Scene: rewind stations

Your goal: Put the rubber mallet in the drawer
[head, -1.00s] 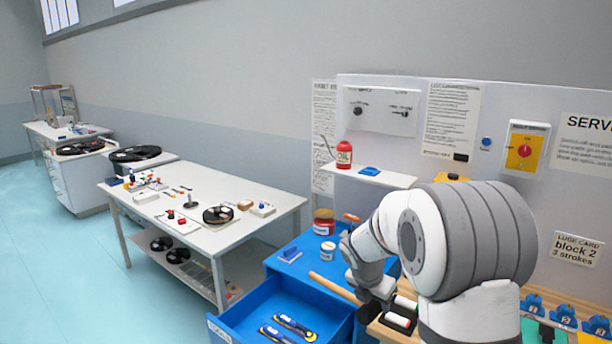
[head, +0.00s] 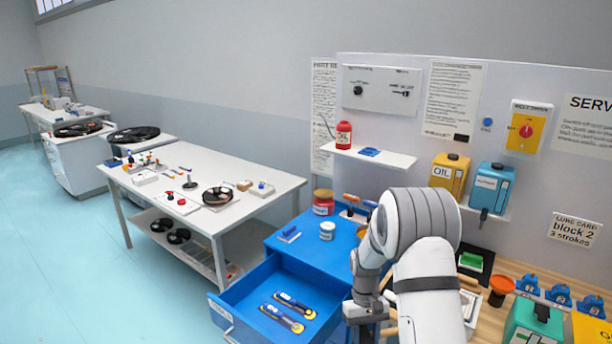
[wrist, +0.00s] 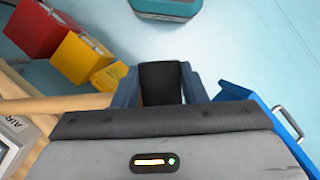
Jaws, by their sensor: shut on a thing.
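The blue drawer (head: 255,299) stands open below the blue cabinet top in the head view. Two blue-and-yellow tools (head: 282,317) lie in it. My gripper (head: 366,325) is at the drawer's right side in the head view, partly hidden by my own arm. In the wrist view my gripper (wrist: 160,85) is shut on the black head of the rubber mallet (wrist: 160,78). The mallet's pale wooden handle (wrist: 60,104) reaches left. A blue edge of the drawer (wrist: 236,92) shows to the right of the fingers. In the head view the mallet is mostly hidden.
The blue cabinet top (head: 310,250) carries a white jar (head: 327,230) and a red jar (head: 323,203). The wooden bench (head: 487,310) at right holds a green box (head: 532,322) and blue pieces. A white table (head: 250,205) stands at left. Open floor lies left of the drawer.

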